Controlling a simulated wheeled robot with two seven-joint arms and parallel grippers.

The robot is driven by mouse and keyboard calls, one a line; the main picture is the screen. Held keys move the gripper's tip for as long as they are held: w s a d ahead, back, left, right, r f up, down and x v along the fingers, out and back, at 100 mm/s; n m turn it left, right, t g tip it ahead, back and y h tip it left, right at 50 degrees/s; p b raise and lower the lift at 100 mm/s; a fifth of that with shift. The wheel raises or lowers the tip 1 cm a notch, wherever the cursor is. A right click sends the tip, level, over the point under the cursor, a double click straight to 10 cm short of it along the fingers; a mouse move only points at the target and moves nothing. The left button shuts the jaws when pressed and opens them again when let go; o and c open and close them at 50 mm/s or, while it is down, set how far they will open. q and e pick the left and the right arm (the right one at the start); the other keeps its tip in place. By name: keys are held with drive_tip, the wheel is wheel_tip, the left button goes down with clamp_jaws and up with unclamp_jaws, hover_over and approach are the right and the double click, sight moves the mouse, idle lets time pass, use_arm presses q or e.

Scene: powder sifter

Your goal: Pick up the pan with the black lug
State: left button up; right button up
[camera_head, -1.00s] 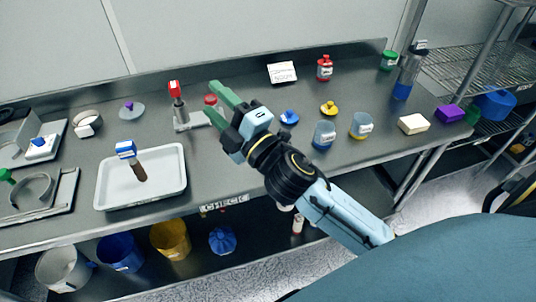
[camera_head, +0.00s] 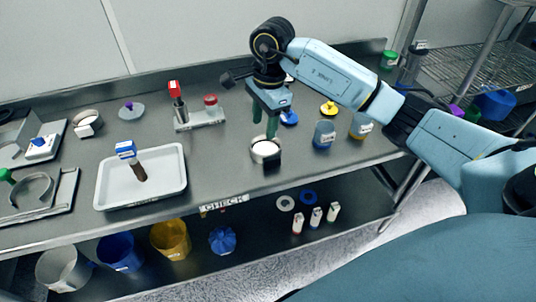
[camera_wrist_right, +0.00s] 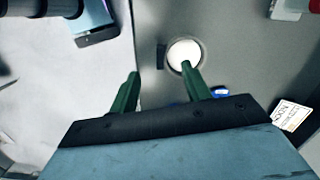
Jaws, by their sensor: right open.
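The pan with the black lug (camera_head: 265,146) is a small round metal pan with white content, standing on the steel bench. Its black lug (camera_head: 271,161) faces the front edge. My right gripper (camera_head: 264,127) points down just above the pan, its green fingers apart and empty. In the right wrist view, the pan (camera_wrist_right: 181,48) lies beyond the fingertips of my right gripper (camera_wrist_right: 160,71). The lug (camera_wrist_right: 161,56) appears between the two finger lines, and one fingertip overlaps the pan's near rim. I cannot tell whether they touch. My left gripper is not in view.
A second round pan (camera_head: 88,118) with a pale lug stands at the left. A white tray (camera_head: 109,200) holds a blue-topped brush. A stand with red-topped items (camera_head: 200,120) is behind left. Jars (camera_head: 324,135) stand to the right. The bench in front of the pan is clear.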

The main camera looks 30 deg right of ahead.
sight(273, 157)
drive_tip(key=shift+h, duration=0.5)
drive_tip(key=f, duration=0.4)
drive_tip(key=d+f, duration=0.1)
drive_tip(key=f, duration=0.3)
drive_tip(key=d+f, duration=0.1)
drive_tip(key=f, duration=0.3)
drive_tip(key=shift+s+d+f+p, duration=0.15)
drive_tip(key=shift+d+f+p, duration=0.1)
drive_tip(key=shift+f+p, duration=0.1)
clamp_jaws()
